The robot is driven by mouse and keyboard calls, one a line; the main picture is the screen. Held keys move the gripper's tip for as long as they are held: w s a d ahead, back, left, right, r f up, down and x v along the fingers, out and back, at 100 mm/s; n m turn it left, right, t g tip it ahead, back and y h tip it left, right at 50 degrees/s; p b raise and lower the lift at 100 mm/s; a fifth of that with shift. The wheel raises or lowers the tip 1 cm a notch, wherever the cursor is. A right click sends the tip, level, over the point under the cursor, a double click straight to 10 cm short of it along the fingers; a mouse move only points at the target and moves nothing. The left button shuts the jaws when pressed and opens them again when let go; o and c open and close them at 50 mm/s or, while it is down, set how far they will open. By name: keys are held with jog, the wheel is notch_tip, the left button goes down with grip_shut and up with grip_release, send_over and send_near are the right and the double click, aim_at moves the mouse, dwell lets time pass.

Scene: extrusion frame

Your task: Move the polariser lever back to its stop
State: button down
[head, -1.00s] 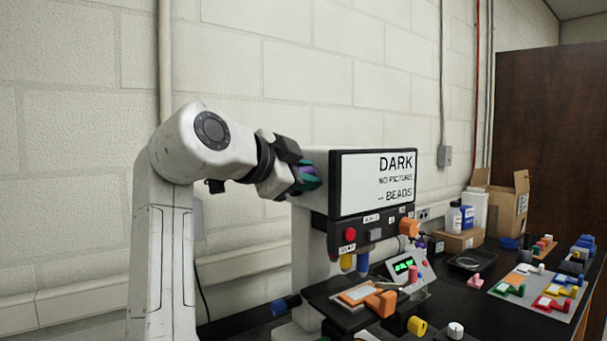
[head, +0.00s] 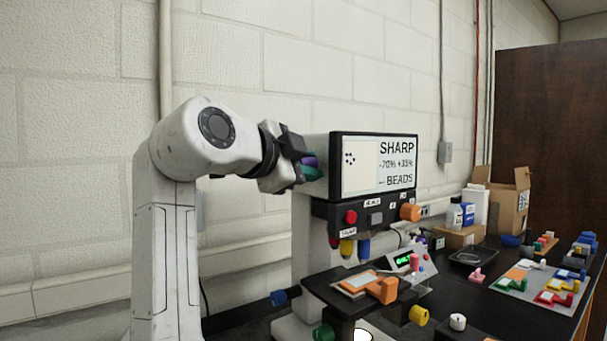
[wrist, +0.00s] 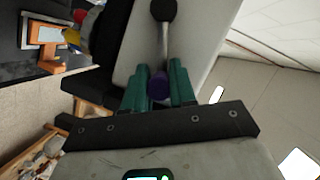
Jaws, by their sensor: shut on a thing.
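The polariser lever (wrist: 162,45) shows in the wrist view as a grey rod running from a black round pivot to a purple knob (wrist: 158,85). My gripper (wrist: 159,88) is shut on the purple knob, with teal fingers on both sides of it. In the head view my gripper (head: 309,167) is at the left side of the microscope (head: 325,215), behind its screen, and a bit of purple shows between the fingers. The rod and the stop cannot be made out in the head view. The screen (head: 375,166) reads SHARP, -70% +15%, BEADS, beside several dark dots.
The stage (head: 318,290) holds an orange-framed slide (head: 358,282). Below it a lamp (head: 363,335) glows. A small box with a green display (head: 405,261), a dark dish (head: 467,257) and a tray of coloured pieces (head: 530,290) stand to the right.

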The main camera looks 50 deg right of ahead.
jog(key=shift+s+f+m+t+h+b, duration=0.2)
jog(key=shift+f+m+h+b, duration=0.15)
jog(key=shift+f+m+b, duration=0.7)
jog(key=shift+s+f+m+t+h+b, duration=0.15)
jog(key=shift+f+m+h+b, duration=0.35)
jog(key=shift+b, duration=1.05)
jog(key=shift+r+m, duration=0.15)
jog(key=shift+m, duration=0.1)
jog(key=c, duration=0.9)
grip_release()
jog(key=shift+a, duration=0.1)
jog(key=shift+s+a+r+b, duration=0.15)
jog(key=shift+s+a+b, duration=0.05)
jog(key=shift+a, duration=1.55)
jog(key=shift+s+a+r+b, duration=0.15)
jog(key=shift+a+b, duration=0.1)
jog(key=shift+a, duration=1.55)
jog(key=shift+s+a+r+b, duration=0.1)
jog(key=shift+s+a+b, duration=0.1)
jog(key=shift+a, duration=1.55)
jog(key=shift+r, duration=0.1)
